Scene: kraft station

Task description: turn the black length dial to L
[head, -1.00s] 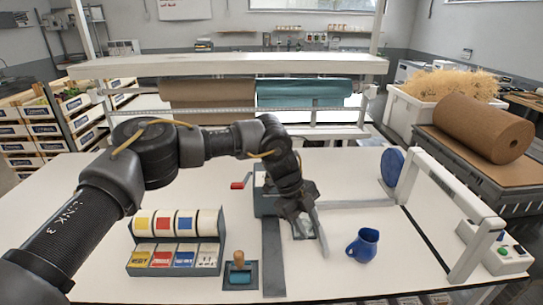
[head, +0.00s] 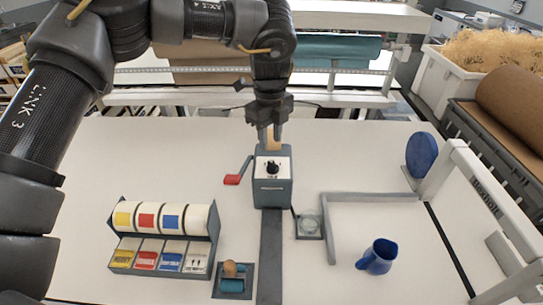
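The black length dial (head: 271,169) sits on the white top face of a grey box-shaped dispenser (head: 273,192) in the middle of the table. I cannot read the marks around the dial. My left gripper (head: 272,137) points down at the far edge of this box, just beyond the dial and apart from it. Its fingers stand apart with a tan piece (head: 273,140) showing between them; I cannot tell whether they grip it. My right gripper is not in view.
A red-handled crank (head: 233,179) sticks out left of the box. A label rack (head: 163,238), a wooden-knobbed roller (head: 232,279), a small glass dish (head: 309,224) and a blue jug (head: 378,256) stand nearer. A grey rail (head: 370,197) lies to the right.

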